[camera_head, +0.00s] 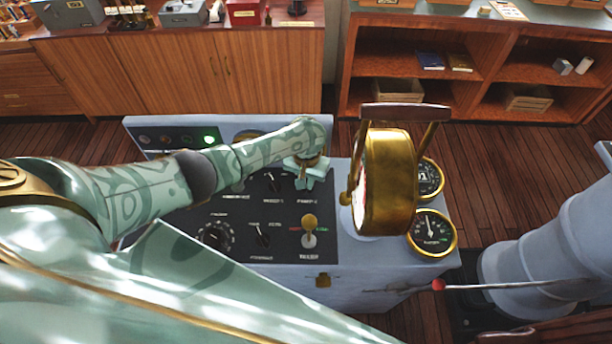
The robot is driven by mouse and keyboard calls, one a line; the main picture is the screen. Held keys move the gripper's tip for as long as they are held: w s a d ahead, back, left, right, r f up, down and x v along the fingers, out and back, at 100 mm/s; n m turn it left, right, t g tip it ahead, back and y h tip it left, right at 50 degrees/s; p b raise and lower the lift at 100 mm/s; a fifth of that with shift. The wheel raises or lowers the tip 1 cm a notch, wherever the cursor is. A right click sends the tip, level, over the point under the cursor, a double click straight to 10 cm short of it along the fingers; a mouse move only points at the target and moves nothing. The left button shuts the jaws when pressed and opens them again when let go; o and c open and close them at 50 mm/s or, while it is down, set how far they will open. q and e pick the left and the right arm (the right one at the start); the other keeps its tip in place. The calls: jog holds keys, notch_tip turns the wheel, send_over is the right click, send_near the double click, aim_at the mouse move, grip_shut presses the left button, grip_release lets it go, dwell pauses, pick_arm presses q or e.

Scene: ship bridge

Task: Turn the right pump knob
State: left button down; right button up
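The console's black control panel (285,240) carries several knobs and small labels too small to read surely. My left gripper (309,178) points down over the upper right of this panel, at the right end of the upper knob row. The knob at that spot is hidden under the gripper, so I cannot tell whether the fingers touch it or how far apart they are. A black knob (272,182) just left of the gripper shows clearly. My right gripper is not in view.
A brass engine telegraph (388,185) with a wooden handle stands close right of the gripper. Two brass gauges (432,232) lie beyond it. A brass-topped lever (309,225) rises below the gripper. A red-tipped lever (438,285) is at right.

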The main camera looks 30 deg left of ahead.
pick_arm(q)
jog(key=n+p, duration=0.2)
jog(key=shift+d+r+n+p, duration=0.1)
jog(key=shift+r+n+p, duration=0.1)
jog(key=shift+n+p, duration=0.2)
jog(key=n+p, duration=0.1)
jog(key=n, duration=0.1)
jog(key=shift+d+f+n, duration=0.1)
jog(key=shift+n, duration=0.2)
jog(key=shift+w+f+n+p, duration=0.1)
jog(key=shift+n+p, duration=0.2)
jog(key=shift+n, duration=2.1)
jog(key=shift+w, duration=0.1)
jog(key=c, duration=1.5)
grip_release()
jog(key=shift+o, duration=0.2)
